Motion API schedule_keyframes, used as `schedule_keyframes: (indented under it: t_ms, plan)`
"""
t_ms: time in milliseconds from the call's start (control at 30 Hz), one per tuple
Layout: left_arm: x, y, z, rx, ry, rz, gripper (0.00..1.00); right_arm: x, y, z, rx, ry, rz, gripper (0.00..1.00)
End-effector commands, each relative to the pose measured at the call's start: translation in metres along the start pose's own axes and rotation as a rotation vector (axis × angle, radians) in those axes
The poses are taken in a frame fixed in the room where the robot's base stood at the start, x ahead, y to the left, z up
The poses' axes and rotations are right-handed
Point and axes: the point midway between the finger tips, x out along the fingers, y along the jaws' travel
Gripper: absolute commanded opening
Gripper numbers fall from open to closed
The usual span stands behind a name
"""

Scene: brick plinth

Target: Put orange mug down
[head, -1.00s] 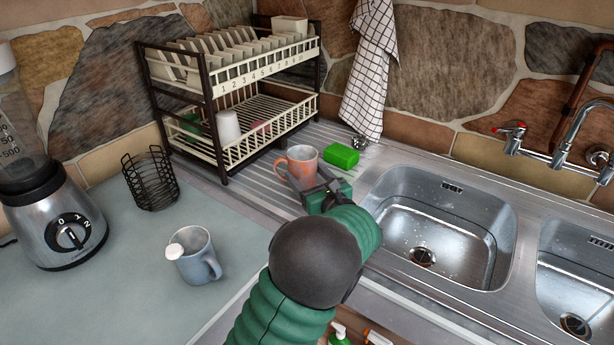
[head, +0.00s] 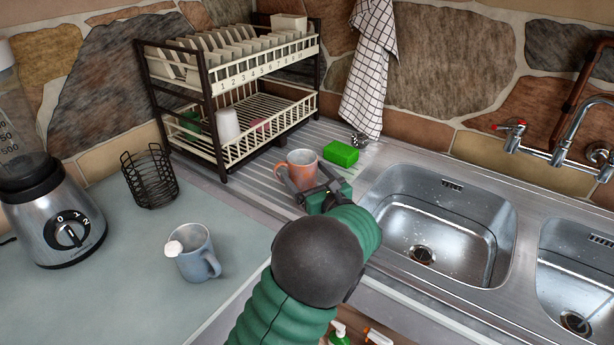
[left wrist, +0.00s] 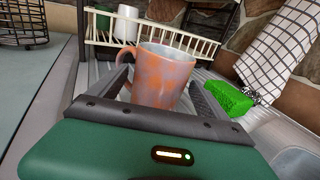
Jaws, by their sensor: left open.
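The orange mug (head: 301,167), mottled orange and grey, stands upright on the ribbed metal drainboard (head: 262,186), left of the sink. It also shows in the left wrist view (left wrist: 163,78), with its handle to the left. My left gripper (head: 308,185) is open, its two fingers on either side of the mug's lower part. In the left wrist view a gap shows between the left finger and the mug; whether the right finger touches it I cannot tell. The mug's base is partly hidden by the gripper. My right gripper is not in view.
A green sponge (head: 341,153) lies right of the mug. A dish rack (head: 230,134) stands behind left, and the sink basin (head: 440,235) is to the right. A blue-grey mug (head: 197,256), wire basket (head: 150,180) and blender (head: 62,232) stand on the left counter.

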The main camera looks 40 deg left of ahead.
Motion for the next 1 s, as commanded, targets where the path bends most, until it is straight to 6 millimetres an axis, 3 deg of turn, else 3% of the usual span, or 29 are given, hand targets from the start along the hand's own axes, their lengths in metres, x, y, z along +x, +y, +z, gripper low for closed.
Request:
schedule_keyframes:
  t_ms: [33,400,500,667,1000]
  plan:
    - [0.000,0.000,0.013,-0.004,-0.001,0.001,0.88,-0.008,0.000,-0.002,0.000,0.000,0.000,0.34]
    - [-0.094,-0.002,0.009,0.001,0.001,-0.006,0.88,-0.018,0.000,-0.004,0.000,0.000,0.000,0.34]
    - [-0.110,-0.002,0.009,-0.001,0.000,-0.003,0.88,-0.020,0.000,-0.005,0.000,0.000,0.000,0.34]
    - [-0.121,-0.001,0.008,-0.001,0.000,-0.001,0.88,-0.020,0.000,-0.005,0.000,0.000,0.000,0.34]
    - [-0.120,0.000,0.008,-0.001,0.000,0.000,0.88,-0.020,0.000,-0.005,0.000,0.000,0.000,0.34]
